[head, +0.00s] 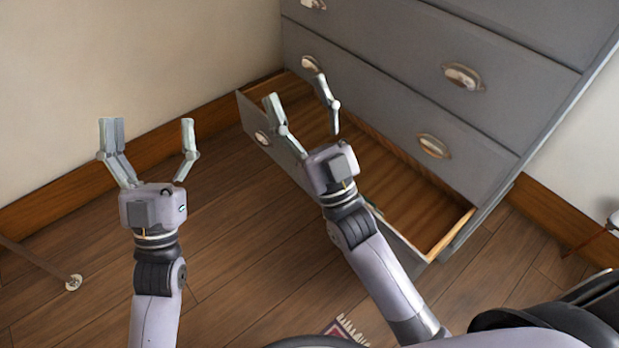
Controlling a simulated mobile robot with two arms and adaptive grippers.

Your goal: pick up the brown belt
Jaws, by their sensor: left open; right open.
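I see no brown belt in the head view. My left gripper (149,122) is open and empty, over the wooden floor near the wall at the left. My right gripper (297,88) is open, its fingers over the pulled-out bottom drawer (432,204) of a grey dresser. The part of the drawer's wooden inside that shows looks bare. My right gripper and arm hide part of the drawer and its front.
The grey dresser (390,75) has closed upper drawers with metal cup handles. A brown skirting board (60,190) runs along the wall at left. A fringed rug corner (345,328) lies at the bottom. The floor (235,250) between my arms is clear.

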